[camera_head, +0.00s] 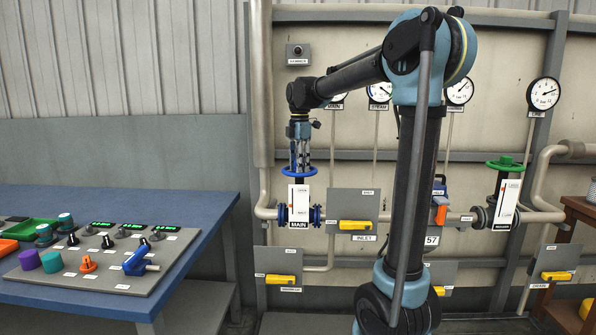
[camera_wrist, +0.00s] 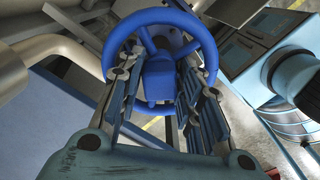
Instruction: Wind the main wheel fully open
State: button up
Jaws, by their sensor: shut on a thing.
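The main wheel is a blue handwheel (camera_head: 284,171) on top of the valve labelled MAIN (camera_head: 299,205), at the left of the pipe run. It also shows in the wrist view (camera_wrist: 160,16), its rim round and its hub (camera_wrist: 160,80) in the middle. My gripper (camera_head: 300,165) points down onto the wheel from above. In the wrist view my gripper (camera_wrist: 160,95) has its two fingers on either side of the hub, inside the rim, shut on the wheel. The exact finger contact is partly hidden.
A green handwheel (camera_head: 505,163) sits on another valve at the right. Yellow-handled panels, INLET (camera_head: 355,225) among them, stand close to the main valve. A blue table (camera_head: 215,203) with a control panel (camera_head: 110,262) is at the left. Gauges (camera_head: 543,94) hang above the pipes.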

jog(key=n, duration=0.4)
jog(key=shift+w, duration=0.15)
jog(key=n, duration=0.4)
jog(key=shift+n, duration=0.3)
jog(key=o, duration=0.9)
